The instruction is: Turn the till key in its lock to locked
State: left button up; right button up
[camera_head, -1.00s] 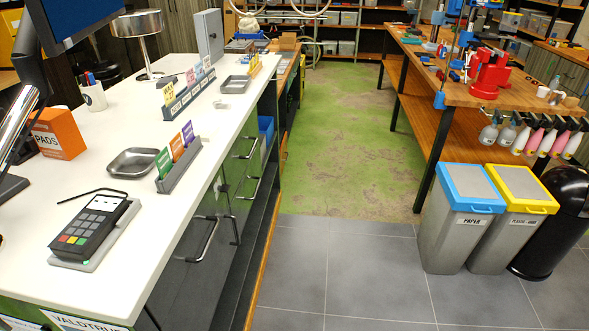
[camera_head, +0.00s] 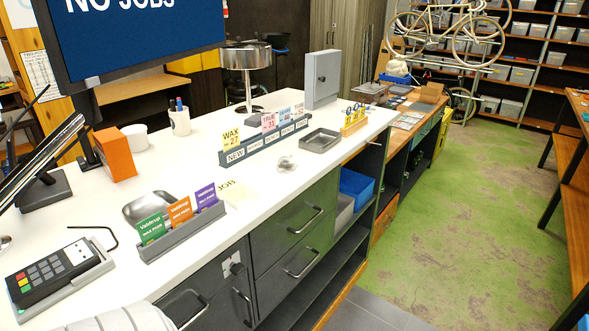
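The grey counter front has a small pale plate with a red mark (camera_head: 233,266) on the upper left panel, under the white worktop. It may be the till lock, but it is too small to tell whether a key is in it or which way it is turned. A handle (camera_head: 243,306) sits just below it. A pale grey ribbed shape at the bottom left edge could be part of my arm; I cannot be sure. Neither of my grippers is in view.
The white counter (camera_head: 262,203) holds a card terminal (camera_head: 50,272), a metal dish (camera_head: 150,205), a card rack (camera_head: 183,233), a tray (camera_head: 320,140) and a grey box (camera_head: 322,78). Drawer handles (camera_head: 304,222) stick out in front. Green floor (camera_head: 470,210) lies open to the right.

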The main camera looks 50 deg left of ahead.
aim_at(237, 270)
jog(key=i+u, duration=0.4)
jog(key=i+l+u, duration=0.1)
jog(key=i+u, duration=0.25)
jog(key=i+l+u, duration=0.15)
jog(key=i+u, duration=0.25)
jog(key=i+l+u, duration=0.2)
jog(key=u, duration=0.15)
jog(key=l, duration=0.1)
